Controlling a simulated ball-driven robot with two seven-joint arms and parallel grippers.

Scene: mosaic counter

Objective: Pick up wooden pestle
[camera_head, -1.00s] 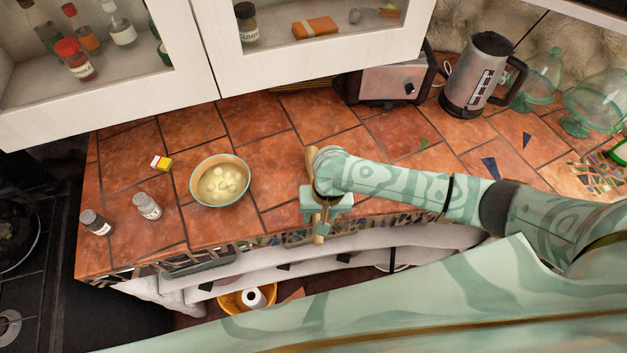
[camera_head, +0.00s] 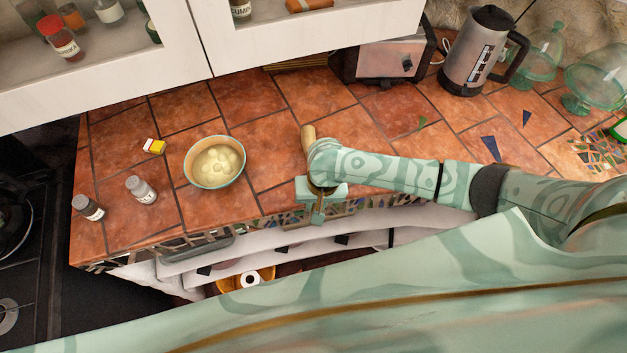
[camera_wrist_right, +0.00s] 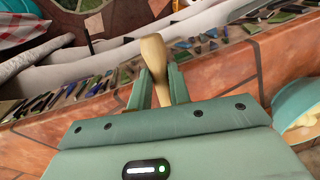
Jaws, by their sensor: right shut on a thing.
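The wooden pestle (camera_head: 308,134) is pale wood. In the head view its upper end shows behind my right wrist, and the rest is hidden by the gripper. My right gripper (camera_head: 321,192) is at the counter's front edge, right of the bowl. In the right wrist view the pestle (camera_wrist_right: 154,58) stands between the two fingers of my right gripper (camera_wrist_right: 161,88), which are closed on it. Its rounded end points away from the palm, towards the mosaic edge. Whether it touches the counter cannot be told. My left gripper is not in view.
A bowl (camera_head: 188,163) with pale round pieces stands left of the gripper. Two small shakers (camera_head: 141,190) and a yellow-white box (camera_head: 154,146) are further left. A toaster (camera_head: 380,62) and kettle (camera_head: 474,52) stand at the back. Cabinets (camera_head: 100,78) overhang the counter (camera_head: 265,135).

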